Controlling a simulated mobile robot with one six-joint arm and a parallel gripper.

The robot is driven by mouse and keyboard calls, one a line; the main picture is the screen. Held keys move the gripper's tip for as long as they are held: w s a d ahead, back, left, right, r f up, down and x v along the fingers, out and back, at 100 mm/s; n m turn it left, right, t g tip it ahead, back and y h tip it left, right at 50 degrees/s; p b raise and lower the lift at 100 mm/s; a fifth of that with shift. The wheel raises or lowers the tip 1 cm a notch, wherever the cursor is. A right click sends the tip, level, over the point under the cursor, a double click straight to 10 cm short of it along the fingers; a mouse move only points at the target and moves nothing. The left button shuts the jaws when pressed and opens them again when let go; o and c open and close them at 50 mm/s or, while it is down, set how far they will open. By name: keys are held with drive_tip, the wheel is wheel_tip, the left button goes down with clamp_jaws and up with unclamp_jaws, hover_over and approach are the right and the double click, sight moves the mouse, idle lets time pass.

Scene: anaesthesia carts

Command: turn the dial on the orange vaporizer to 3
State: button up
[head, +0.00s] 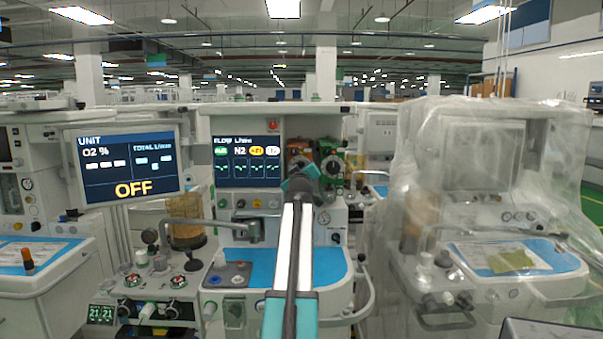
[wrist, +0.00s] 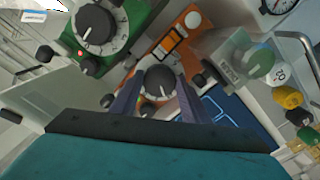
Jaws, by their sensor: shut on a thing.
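The orange vaporizer (head: 298,147) stands on the middle cart in the head view, left of the green vaporizer (head: 333,146). My gripper reaches its front, and my own arm hides the dial there. In the wrist view the orange body (wrist: 191,66) lies beyond my gripper (wrist: 158,92). The black dial (wrist: 160,80) with a pale pointer mark sits between the two dark fingers, which are shut on it. Part of the numbered ring shows below the dial, but I cannot read its setting.
The green vaporizer's dial (wrist: 95,25) is close by on the upper left in the wrist view. A monitor (head: 130,165) reads OFF. A plastic-wrapped cart (head: 490,200) stands right of the middle cart.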

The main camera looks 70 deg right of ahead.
drive_tip(key=shift+w+a+f, duration=0.15)
drive_tip(key=o, duration=1.1)
drive_tip(key=shift+a, duration=0.1)
drive_tip(key=shift+c, duration=0.2)
drive_tip(key=shift+v, duration=2.25)
drive_tip(key=v, duration=0.9)
